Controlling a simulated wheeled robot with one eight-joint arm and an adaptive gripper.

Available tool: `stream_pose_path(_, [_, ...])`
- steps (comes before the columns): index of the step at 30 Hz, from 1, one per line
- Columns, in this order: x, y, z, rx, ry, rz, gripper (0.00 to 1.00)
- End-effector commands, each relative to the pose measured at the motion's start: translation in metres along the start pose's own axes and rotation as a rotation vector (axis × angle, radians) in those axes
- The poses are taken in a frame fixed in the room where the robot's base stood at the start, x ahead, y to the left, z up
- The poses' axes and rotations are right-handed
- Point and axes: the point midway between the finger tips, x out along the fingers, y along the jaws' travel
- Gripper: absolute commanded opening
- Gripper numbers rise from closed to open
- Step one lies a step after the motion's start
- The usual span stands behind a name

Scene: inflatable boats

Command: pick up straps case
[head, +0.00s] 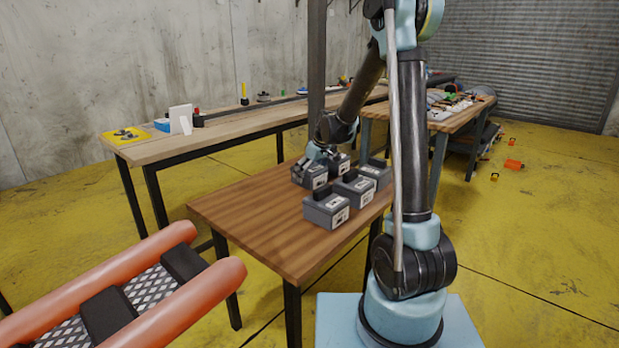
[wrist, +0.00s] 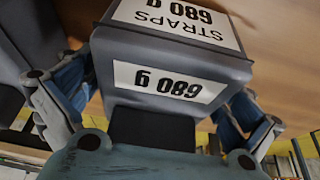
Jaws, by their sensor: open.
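The straps case (wrist: 180,55) is a grey box with white labels reading "STRAPS" and "680 g", upside down in the wrist view. It fills the space between the two fingers of my gripper (wrist: 155,100). The fingers are open, one on each side of the case, and its dark handle lies close to the palm. In the head view my gripper (head: 318,155) is over the back-left case (head: 312,178) of a group on the wooden table (head: 250,215). I cannot tell whether the fingers touch the case.
Other grey cases stand close by: one in front (head: 326,210), one in the middle (head: 355,188), and more behind. A long workbench (head: 230,130) is behind. An orange inflatable boat (head: 185,295) is at the lower left. The table's left part is clear.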

Motion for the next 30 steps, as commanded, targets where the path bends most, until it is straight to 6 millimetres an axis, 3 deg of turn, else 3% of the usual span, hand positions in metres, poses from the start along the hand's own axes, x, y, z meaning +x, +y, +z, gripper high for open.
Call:
stream_pose_path(7, [0.001,0.000,0.000,0.000,0.000,0.000,0.98])
stream_pose_path(15, [0.001,0.000,0.000,0.000,0.000,0.000,0.36])
stream_pose_path(24, [-0.002,0.000,-0.001,0.000,0.000,0.000,0.35])
stream_pose_path(30, [-0.021,-0.001,-0.009,0.000,0.000,0.000,0.35])
